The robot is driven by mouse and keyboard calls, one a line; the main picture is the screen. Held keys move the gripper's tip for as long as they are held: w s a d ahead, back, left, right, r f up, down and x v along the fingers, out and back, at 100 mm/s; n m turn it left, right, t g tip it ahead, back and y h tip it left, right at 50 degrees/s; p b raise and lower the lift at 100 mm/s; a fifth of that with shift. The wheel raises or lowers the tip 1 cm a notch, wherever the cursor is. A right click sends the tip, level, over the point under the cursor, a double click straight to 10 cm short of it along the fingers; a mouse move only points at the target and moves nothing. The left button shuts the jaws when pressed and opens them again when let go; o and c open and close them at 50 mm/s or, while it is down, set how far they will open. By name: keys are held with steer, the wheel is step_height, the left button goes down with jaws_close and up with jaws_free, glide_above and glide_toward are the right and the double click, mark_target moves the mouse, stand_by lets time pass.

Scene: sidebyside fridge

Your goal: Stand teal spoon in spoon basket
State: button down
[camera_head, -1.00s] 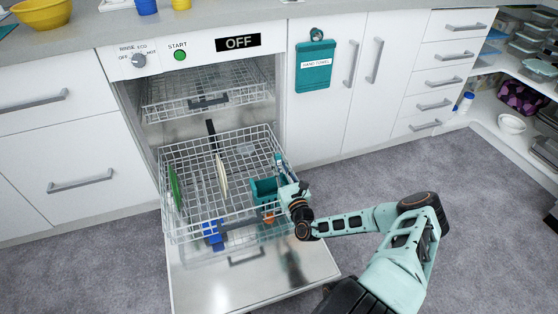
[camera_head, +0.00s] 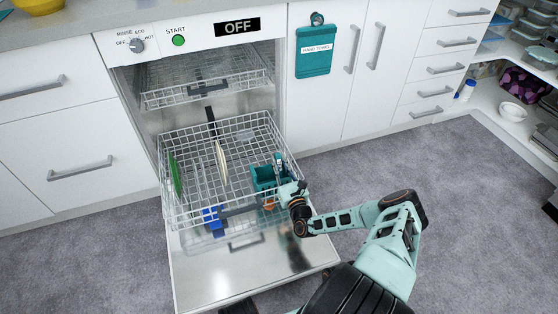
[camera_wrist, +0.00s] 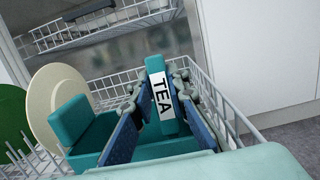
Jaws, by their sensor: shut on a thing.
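The teal spoon basket (camera_head: 259,174) stands at the front right of the dishwasher's lower rack. It also shows in the wrist view (camera_wrist: 84,128) at the lower left. The teal spoon's upright handle, labelled "TEA" (camera_wrist: 157,70), stands between the blue-padded fingers of my gripper (camera_wrist: 160,100). The spoon's top (camera_head: 279,159) shows just above the gripper in the head view. My gripper (camera_head: 283,184) is shut on the spoon, at the right side of the basket. The spoon's lower end is hidden, so I cannot tell how deep it sits.
The lower rack (camera_head: 202,147) is pulled out over the open dishwasher door (camera_head: 215,280). A green plate (camera_head: 175,175) and a cream plate (camera_head: 222,163) stand in it. A blue item (camera_head: 211,217) shows at the rack's front. The upper rack (camera_head: 195,80) is above, behind.

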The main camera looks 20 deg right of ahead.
mark_target(286, 178)
steer(key=c, duration=1.8)
jaws_free()
steer(key=s, duration=0.5)
steer(key=s+f, duration=0.1)
steer(key=s, duration=0.1)
steer(key=shift+s, duration=0.25)
